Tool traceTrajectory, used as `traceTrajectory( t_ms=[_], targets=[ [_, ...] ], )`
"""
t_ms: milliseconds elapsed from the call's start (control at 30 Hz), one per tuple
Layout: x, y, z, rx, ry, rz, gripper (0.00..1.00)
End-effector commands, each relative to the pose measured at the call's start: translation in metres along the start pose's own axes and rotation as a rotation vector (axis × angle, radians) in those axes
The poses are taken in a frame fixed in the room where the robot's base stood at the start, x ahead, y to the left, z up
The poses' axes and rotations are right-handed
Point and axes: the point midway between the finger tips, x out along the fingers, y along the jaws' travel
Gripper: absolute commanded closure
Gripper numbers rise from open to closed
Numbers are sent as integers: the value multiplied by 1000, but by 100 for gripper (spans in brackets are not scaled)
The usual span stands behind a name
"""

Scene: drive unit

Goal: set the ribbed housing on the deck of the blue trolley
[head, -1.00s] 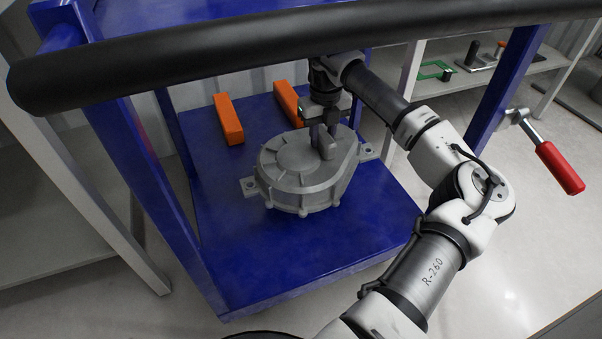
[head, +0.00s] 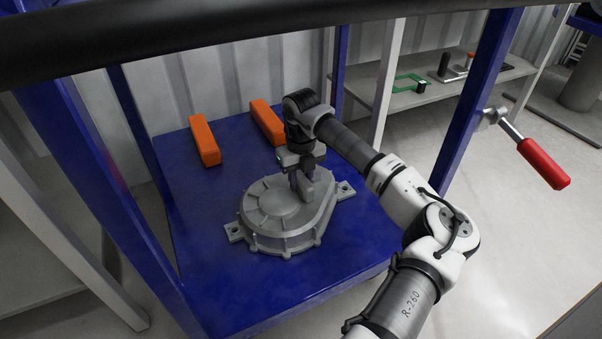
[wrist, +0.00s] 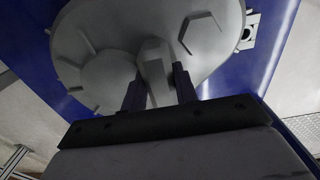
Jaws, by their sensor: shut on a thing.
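The ribbed housing (head: 275,208) is a grey cast part with a round cover, ribs round its rim and bolt lugs at its sides. It sits level over the middle of the blue trolley's deck (head: 215,285), on it or very slightly above it; I cannot tell if it touches. My gripper (head: 302,190) points down and is shut on the raised grey boss of the housing. In the wrist view the two dark fingers (wrist: 158,84) stand on either side of that boss, and the housing (wrist: 105,35) shows against the blue deck. The housing's underside is hidden.
Two orange bars, one left (head: 204,141) and one right (head: 267,122), lie behind the housing on the deck. A black handle bar (head: 250,32) crosses the top, with blue posts at the sides. A red-handled lever (head: 543,163) is at right. Bare deck lies in front of the housing.

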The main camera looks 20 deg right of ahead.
Motion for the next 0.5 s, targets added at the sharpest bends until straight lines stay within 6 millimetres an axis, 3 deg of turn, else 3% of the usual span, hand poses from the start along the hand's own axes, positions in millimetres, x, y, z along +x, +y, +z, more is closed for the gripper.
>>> traceTrajectory(
  t_ms=[400, 433, 500],
  targets=[
    [-1, -1, 1, 0, -8, -2, 100],
    [4, 0, 0, 1, -1, -1, 68],
    [4, 0, 0, 1, -1, -1, 59]
  ],
)
